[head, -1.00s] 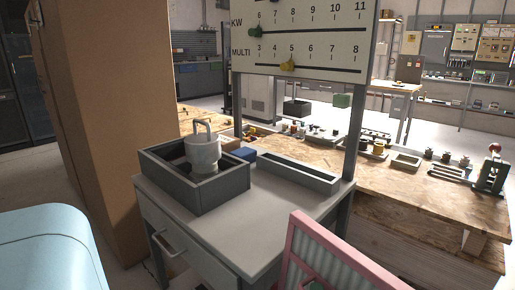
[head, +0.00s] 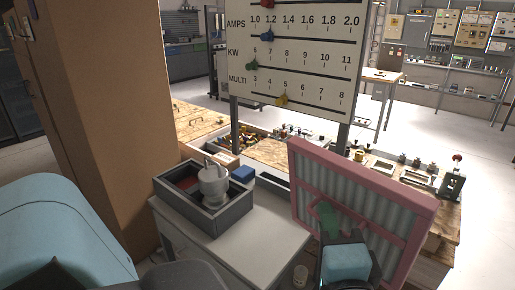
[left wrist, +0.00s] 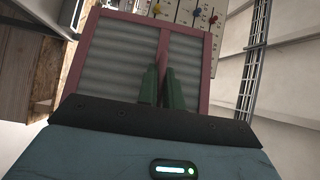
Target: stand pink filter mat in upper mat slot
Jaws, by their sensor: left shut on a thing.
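The pink filter mat (head: 410,199) has a pink frame, grey corrugated panels and a central bar. It is held up at a tilt at the right of the head view, over the right side of the grey bench. My left gripper (head: 326,220) is shut on its middle bar with green fingers. In the left wrist view the mat (left wrist: 115,55) fills the centre, and the fingers of my left gripper (left wrist: 160,88) close on the bar. The upper mat slot cannot be made out in either view. My right gripper is not in view.
A scale board (head: 290,60) stands behind. A tall brown panel (head: 95,110) blocks the left.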

